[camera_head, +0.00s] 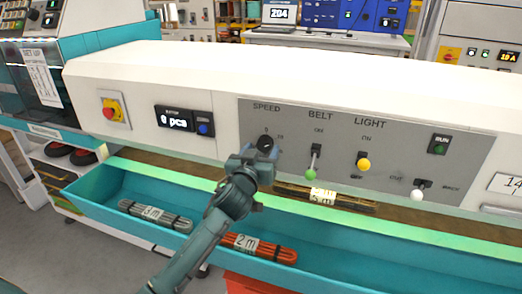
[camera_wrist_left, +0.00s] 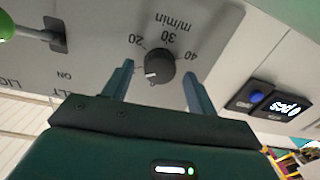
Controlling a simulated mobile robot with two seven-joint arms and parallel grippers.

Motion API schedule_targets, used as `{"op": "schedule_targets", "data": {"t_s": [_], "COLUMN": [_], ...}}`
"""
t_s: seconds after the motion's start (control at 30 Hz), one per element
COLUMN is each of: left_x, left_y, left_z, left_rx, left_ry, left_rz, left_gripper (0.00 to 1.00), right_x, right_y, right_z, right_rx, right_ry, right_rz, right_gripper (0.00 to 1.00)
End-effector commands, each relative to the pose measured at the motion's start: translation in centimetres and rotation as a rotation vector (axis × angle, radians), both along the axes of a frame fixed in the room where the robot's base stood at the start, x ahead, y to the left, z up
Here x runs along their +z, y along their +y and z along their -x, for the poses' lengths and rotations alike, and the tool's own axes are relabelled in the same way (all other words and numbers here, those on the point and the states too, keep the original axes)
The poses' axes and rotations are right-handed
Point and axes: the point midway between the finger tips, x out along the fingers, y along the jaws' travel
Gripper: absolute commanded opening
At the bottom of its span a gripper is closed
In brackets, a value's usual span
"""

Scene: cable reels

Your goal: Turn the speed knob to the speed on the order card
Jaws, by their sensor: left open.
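The black speed knob (camera_head: 265,143) sits on the grey control panel (camera_head: 465,165) under the word SPEED. In the left wrist view the knob (camera_wrist_left: 160,66) appears upside down, with a white pointer mark and the numbers 20, 30 and 40 m/min beside it. My left gripper (camera_head: 256,157) is open in front of the panel, its fingers on either side of the knob, with visible gaps. It also shows in the left wrist view (camera_wrist_left: 159,75). I cannot identify the order card for sure. My right gripper is not in view.
The BELT lever (camera_head: 313,162), LIGHT lever (camera_head: 363,162) and a white-tipped lever (camera_head: 417,193) stick out to the right. A red emergency button (camera_head: 111,110) and a counter display (camera_head: 175,118) are left. Below runs a teal trough (camera_head: 100,196) with cable bundles.

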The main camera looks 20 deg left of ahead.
Motion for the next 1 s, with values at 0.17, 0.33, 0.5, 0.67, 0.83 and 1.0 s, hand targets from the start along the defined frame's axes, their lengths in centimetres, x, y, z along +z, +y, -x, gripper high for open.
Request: {"op": "schedule_targets", "data": {"t_s": [0.17, 0.33, 0.5, 0.67, 0.83, 1.0], "left_x": [0.01, -0.01, -0.03, -0.03, -0.03, -0.04], "left_y": [-0.05, -0.05, -0.04, -0.04, -0.04, -0.03], "left_z": [-0.42, -0.39, -0.38, -0.37, -0.36, -0.36], "left_rx": [-0.001, -0.001, -0.001, -0.001, -0.001, -0.001], "left_ry": [0.000, 0.000, 0.000, 0.000, 0.000, 0.001], "left_rz": [0.001, 0.001, 0.001, 0.001, 0.001, -0.002], "left_gripper": [0.58, 0.58, 0.45, 0.32, 0.18, 0.13], "right_x": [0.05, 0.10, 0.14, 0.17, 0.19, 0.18], "right_y": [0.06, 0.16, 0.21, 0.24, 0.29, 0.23], "right_z": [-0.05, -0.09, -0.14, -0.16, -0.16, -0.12], "right_rx": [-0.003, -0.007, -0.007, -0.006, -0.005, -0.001], "right_ry": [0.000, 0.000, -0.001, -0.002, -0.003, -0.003], "right_rz": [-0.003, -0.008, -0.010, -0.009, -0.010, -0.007], "right_gripper": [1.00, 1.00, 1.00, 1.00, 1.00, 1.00]}}
